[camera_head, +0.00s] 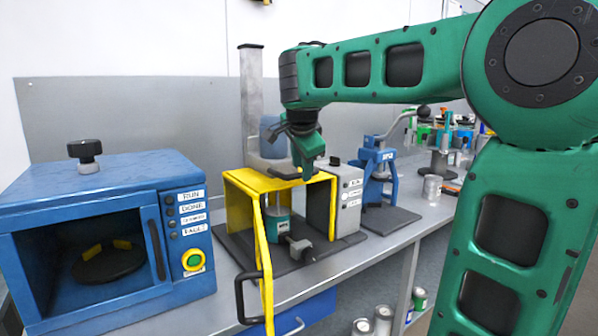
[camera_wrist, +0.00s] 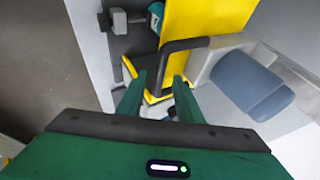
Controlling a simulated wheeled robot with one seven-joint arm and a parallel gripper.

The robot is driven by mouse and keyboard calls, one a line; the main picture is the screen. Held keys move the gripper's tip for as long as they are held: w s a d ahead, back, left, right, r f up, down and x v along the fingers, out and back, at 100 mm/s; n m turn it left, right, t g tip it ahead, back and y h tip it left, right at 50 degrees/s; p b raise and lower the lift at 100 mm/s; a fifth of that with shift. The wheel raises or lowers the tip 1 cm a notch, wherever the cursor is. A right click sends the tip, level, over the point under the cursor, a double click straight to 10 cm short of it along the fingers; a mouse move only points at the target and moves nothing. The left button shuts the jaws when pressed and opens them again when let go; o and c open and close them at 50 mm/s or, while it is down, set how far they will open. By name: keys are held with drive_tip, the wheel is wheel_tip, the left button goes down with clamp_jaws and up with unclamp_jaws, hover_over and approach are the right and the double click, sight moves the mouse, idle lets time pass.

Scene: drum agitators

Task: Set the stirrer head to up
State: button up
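The stirrer head is a grey block with a blue-grey motor cylinder (camera_head: 270,138), on a tall grey column (camera_head: 251,90) behind the yellow guard. The cylinder also shows at the right of the wrist view (camera_wrist: 252,85). A black bar handle (camera_wrist: 182,45) sticks out from the head's grey body. My gripper (camera_head: 306,172) is at this handle, above the guard top. In the wrist view my gripper (camera_wrist: 158,82) is open, with part of the handle between its two green fingers. I cannot tell whether they touch it. A can with a teal label (camera_head: 278,221) stands inside the guard.
The yellow guard (camera_head: 262,184) has its door (camera_head: 264,255) swung out toward the front. A blue machine (camera_head: 100,190) stands at left. A grey control box (camera_head: 348,195) and a blue press (camera_head: 377,165) stand to the right. Cans stand below the bench.

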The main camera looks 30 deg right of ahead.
drive_tip(key=shift+w+d+f, duration=0.25)
drive_tip(key=shift+w+f, duration=0.05)
drive_tip(key=shift+f, duration=0.2)
clamp_jaws()
drive_tip(key=shift+r, duration=0.15)
